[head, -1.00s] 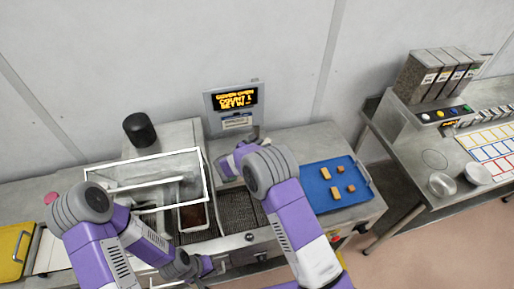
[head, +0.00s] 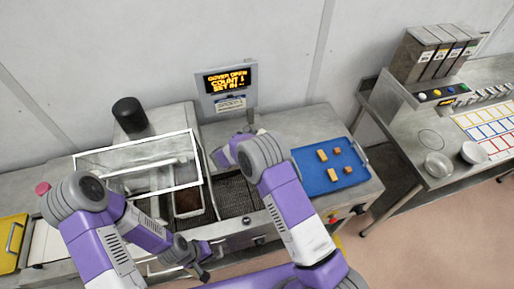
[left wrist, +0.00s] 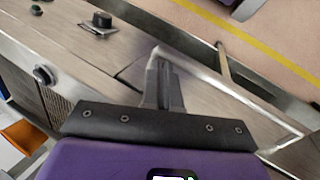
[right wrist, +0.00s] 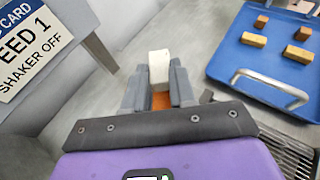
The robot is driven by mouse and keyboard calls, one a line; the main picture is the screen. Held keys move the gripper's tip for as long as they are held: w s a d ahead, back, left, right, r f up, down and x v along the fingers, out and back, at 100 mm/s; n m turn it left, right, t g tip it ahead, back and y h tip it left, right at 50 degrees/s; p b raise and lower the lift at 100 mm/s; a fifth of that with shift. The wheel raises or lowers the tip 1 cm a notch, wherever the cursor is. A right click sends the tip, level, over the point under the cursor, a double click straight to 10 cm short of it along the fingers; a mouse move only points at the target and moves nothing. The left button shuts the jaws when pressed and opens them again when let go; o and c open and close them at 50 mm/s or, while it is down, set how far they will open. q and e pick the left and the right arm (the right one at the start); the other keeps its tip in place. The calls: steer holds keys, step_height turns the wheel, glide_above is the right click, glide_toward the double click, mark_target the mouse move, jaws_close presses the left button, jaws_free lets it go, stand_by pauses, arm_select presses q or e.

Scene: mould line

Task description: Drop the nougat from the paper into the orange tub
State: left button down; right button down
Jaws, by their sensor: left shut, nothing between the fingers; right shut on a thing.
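My right gripper (right wrist: 160,90) is shut on a small white block (right wrist: 159,63) that stands out past the fingertips, with an orange-brown part between the fingers. I cannot tell whether this is the nougat. In the head view my right gripper (head: 250,133) is below the display, its fingers mostly hidden by the wrist. My left gripper (head: 203,270) is shut and empty at the front edge of the machine. It also shows in the left wrist view (left wrist: 164,88), close to a metal frame. An orange thing (left wrist: 22,135), perhaps the tub, shows at that view's left edge. I cannot make out the paper.
A blue tray (head: 318,187) with several tan and brown pieces lies right of my right arm. A clear framed cover (head: 140,157) stands raised over a dark-filled mould (head: 187,202). A black cylinder (head: 129,114) stands behind.

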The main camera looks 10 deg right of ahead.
steer(key=c, duration=0.8)
jaws_free()
steer(key=shift+c, duration=0.2)
steer(key=b+v, duration=0.1)
steer(key=v, duration=0.6)
steer(key=shift+s+a+r, duration=0.15)
steer(key=shift+s+r, duration=0.05)
